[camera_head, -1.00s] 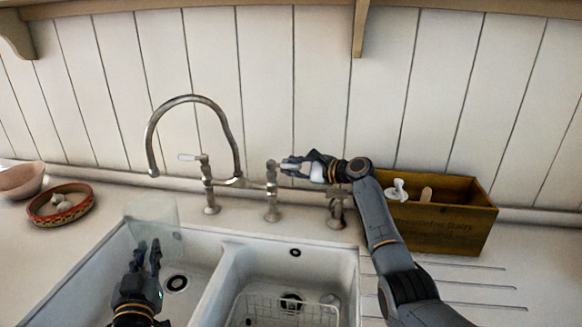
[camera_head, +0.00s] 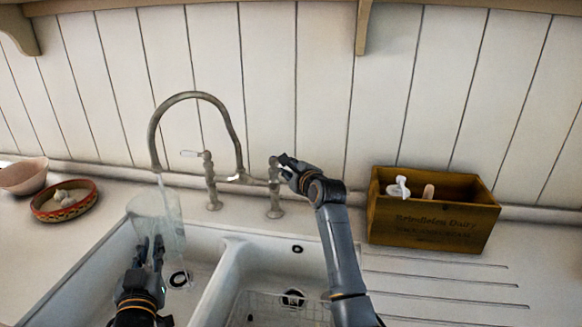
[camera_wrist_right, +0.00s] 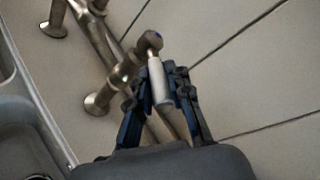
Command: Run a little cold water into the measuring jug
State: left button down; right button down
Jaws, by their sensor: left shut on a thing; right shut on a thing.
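The clear measuring jug (camera_head: 168,205) is upright over the left basin, below the end of the curved tap spout (camera_head: 196,97). A thin pale stream shows between the spout's end and the jug. The water level inside is too faint to tell. My left gripper (camera_head: 150,246) is shut on the near side of the jug. My right gripper (camera_head: 284,163) is shut on the right tap lever, whose pale handle (camera_wrist_right: 159,82) shows between its fingers in the right wrist view. The left tap lever (camera_head: 190,154) stands free with its white handle pointing left.
The left sink basin (camera_head: 205,250) lies below the jug; the right one holds a wire rack (camera_head: 270,312). A wooden box (camera_head: 435,222) with a white-headed item stands on the right counter. A red patterned bowl (camera_head: 45,214) and pink bowl (camera_head: 22,177) stand left.

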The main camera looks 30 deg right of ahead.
jog(key=shift+s+a+r+m+h, duration=0.1)
jog(key=shift+a+r+m+h, duration=0.15)
jog(key=shift+m+h, duration=0.45)
jog(key=shift+a+h, duration=0.1)
jog(key=shift+h, duration=0.3)
jog(key=c, duration=1.2)
grip_release()
jog(key=shift+f, duration=0.15)
jog(key=v, duration=0.7)
jog(key=shift+s, duration=0.2)
jog(key=shift+o, duration=0.2)
